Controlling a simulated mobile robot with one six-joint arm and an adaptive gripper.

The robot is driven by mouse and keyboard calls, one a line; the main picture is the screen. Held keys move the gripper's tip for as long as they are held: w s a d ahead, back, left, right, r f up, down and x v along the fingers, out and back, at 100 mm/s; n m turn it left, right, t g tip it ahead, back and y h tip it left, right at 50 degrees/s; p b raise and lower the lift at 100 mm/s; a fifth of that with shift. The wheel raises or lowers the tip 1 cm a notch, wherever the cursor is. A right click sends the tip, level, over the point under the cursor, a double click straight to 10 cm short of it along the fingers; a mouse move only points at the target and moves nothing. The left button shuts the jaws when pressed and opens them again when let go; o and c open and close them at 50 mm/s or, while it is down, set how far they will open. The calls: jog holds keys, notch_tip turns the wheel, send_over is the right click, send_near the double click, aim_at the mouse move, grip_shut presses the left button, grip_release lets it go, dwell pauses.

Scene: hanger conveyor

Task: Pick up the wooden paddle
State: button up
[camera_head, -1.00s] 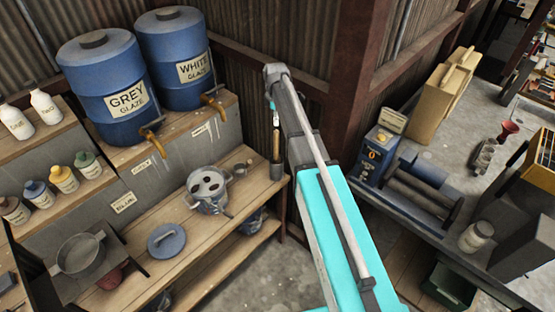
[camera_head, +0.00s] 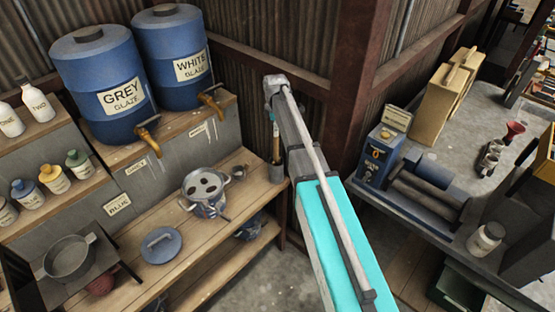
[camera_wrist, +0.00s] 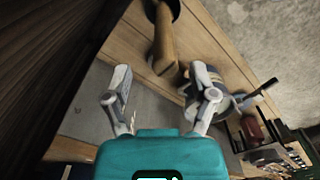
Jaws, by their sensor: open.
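The wooden paddle shows in the wrist view as a brown wooden piece (camera_wrist: 163,42) rising out of a dark round holder at the top edge. Its near end lies just beyond and between my fingertips. In the head view a slim upright piece of it (camera_head: 276,128) stands in a dark holder (camera_head: 277,172) at the shelf's right end, beside my arm. My gripper (camera_wrist: 163,90) has its two grey fingers spread apart, with nothing held between them. My gripper is mostly hidden behind my arm in the head view.
Blue glaze barrels (camera_head: 105,85) stand on the upper ledge. A rusty post (camera_head: 355,85) rises right of my arm. A slab roller (camera_head: 425,190) stands on the right-hand bench.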

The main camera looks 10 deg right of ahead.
aim_at(276, 138)
jog(key=shift+f, duration=0.1)
jog(key=shift+s+d+f+b, duration=0.1)
jog(key=shift+s+f+b, duration=0.05)
jog(key=shift+f+b, duration=2.45)
jog(key=shift+r, duration=0.1)
jog(key=shift+c, duration=0.2)
grip_shut()
